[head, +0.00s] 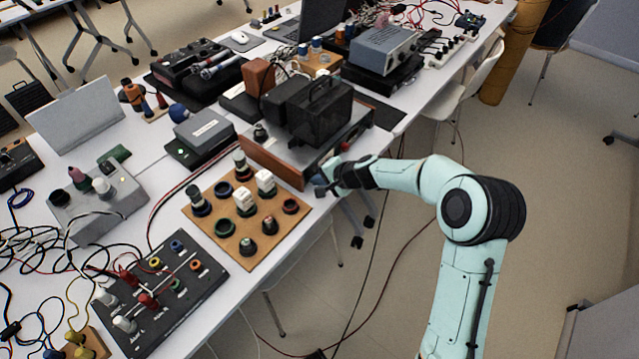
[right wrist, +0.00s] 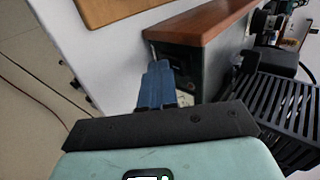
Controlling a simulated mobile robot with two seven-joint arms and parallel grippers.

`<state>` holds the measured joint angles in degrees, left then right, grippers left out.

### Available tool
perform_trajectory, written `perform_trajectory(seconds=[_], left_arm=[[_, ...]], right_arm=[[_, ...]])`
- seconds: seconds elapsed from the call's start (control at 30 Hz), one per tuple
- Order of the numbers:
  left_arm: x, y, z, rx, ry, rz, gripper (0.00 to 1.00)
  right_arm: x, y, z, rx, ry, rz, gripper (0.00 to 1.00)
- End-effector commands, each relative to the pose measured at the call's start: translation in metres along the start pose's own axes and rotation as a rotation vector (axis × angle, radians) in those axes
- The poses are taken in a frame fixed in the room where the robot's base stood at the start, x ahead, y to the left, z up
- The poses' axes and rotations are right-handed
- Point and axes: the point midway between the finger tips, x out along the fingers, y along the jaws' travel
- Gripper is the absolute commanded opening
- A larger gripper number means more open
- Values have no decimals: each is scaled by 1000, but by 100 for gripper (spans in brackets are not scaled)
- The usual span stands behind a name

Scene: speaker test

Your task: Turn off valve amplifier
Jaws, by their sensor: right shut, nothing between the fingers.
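The valve amplifier (head: 320,117) stands on the table, with black boxy covers on a dark chassis and a reddish-brown wooden panel along its near left side. In the right wrist view its wooden panel (right wrist: 205,32) and dark end face show just beyond my fingers. My right gripper (head: 321,189) is shut and empty, close to the amplifier's near right end. Its blue fingers (right wrist: 156,84) point toward that end face in the right wrist view. I cannot tell whether they touch it. The switch is not clearly visible. My left gripper is not in view.
A wooden board (head: 222,205) with several knobs and sockets lies left of the gripper. A black panel (head: 163,295) with terminals and cables lies nearer. A grey box (head: 205,128) stands behind. Open floor lies right of the table edge.

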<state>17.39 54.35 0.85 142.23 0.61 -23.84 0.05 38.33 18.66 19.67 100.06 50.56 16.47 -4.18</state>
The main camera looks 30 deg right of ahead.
Motion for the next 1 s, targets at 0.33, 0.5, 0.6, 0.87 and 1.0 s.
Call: perform_trajectory(seconds=[0.33, 0.5, 0.6, 0.87, 1.0], left_arm=[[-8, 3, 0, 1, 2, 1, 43], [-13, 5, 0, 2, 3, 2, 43], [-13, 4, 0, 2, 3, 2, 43], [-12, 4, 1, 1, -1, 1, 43], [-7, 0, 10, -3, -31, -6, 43]], right_arm=[[-8, -10, 0, -1, 0, -3, 0], [-12, -15, 1, 0, 0, -3, 0], [-12, -14, 1, 0, -1, -2, 0], [-12, -14, 1, 0, -1, -2, 0], [-12, -14, 0, -1, -1, -1, 0]])
